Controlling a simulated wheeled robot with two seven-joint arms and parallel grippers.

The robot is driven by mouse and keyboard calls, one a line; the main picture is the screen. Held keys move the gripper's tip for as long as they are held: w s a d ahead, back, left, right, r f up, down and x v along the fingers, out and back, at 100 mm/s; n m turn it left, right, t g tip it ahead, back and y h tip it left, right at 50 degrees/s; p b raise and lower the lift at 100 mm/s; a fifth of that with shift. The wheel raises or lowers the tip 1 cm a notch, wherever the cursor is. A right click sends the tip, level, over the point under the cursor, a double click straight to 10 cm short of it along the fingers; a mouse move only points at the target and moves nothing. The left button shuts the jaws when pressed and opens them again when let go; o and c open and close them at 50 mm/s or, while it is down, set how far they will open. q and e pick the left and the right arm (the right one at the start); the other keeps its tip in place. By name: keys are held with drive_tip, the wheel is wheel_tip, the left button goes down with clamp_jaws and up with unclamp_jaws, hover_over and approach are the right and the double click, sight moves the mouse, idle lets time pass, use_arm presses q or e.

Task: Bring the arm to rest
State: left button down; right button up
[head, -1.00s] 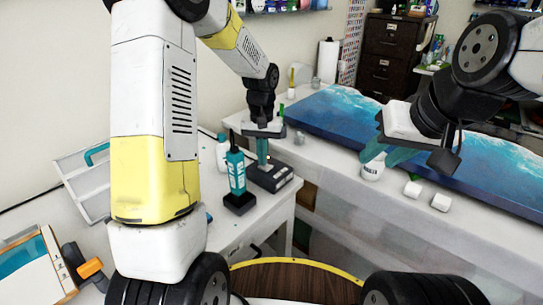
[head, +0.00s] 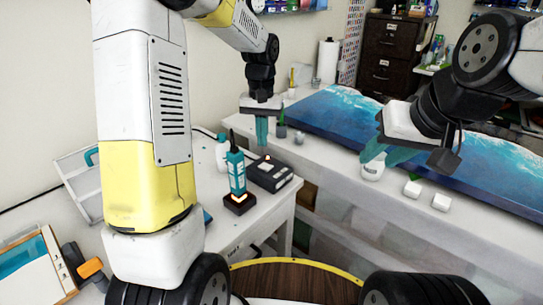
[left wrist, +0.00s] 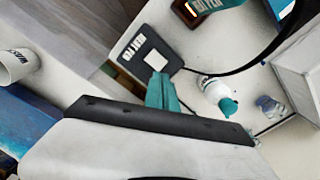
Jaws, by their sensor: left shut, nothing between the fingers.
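My left gripper (head: 262,131) is shut and empty, fingers pointing down, above and apart from a black box (head: 270,174) on the white side table. In the left wrist view, its teal fingers (left wrist: 160,94) are together near the black box (left wrist: 146,52), which has a white square on top. A teal bottle-shaped tool (head: 236,172) stands upright in a black base with an orange glow, left of the box. My right gripper (head: 385,152) hangs over the long bench near a white jar (head: 371,172); its finger gap is unclear.
A blue wave-painted panel (head: 330,112) lies along the bench. A white bottle (head: 221,152) stands behind the teal tool. A wooden round top with a yellow rim (head: 300,280) is in front.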

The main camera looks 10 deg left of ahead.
use_arm(q)
drive_tip(key=s+a+r+t, duration=0.1)
drive_tip(key=s+r+t, duration=0.1)
drive_tip(key=s, duration=0.5)
drive_tip(key=s+a+r+t+h, duration=0.1)
drive_tip(key=s+r+t, duration=0.1)
drive_tip(key=s+r, duration=0.3)
drive_tip(key=s+a+r+t+h, duration=0.1)
drive_tip(key=s+r, duration=0.3)
drive_tip(key=s, duration=0.7)
drive_tip(key=shift+r+t, duration=0.25)
drive_tip(key=shift+t, duration=0.35)
